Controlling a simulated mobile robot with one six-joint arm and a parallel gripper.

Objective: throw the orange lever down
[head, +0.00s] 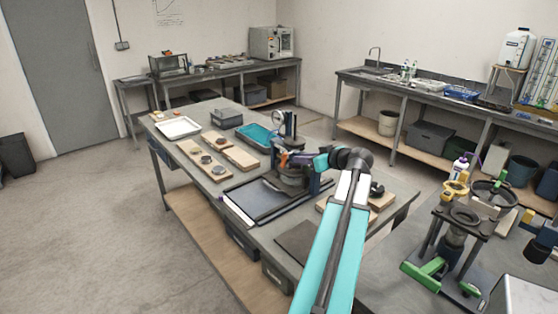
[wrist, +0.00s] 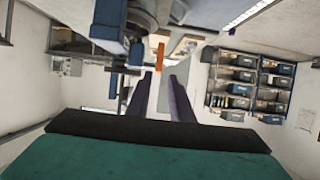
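The orange lever (wrist: 159,52) shows in the wrist view as a short orange bar on a dark blue and grey apparatus, just past my fingertips. In the head view the orange lever (head: 284,159) is a small patch on the left side of the apparatus (head: 291,178) on the middle bench. My gripper (wrist: 164,76) has two purple fingers spread apart with nothing between them. In the head view my gripper (head: 308,160) reaches left toward the lever, its tips close to the apparatus. Whether a finger touches the lever cannot be told.
A dark tray (head: 244,211) lies in front of the apparatus. A teal tray (head: 259,136), wooden boards (head: 205,158) and a white tray (head: 178,128) lie farther along the bench. A green-handled device (head: 425,272) stands at right. Bare floor lies left of the bench.

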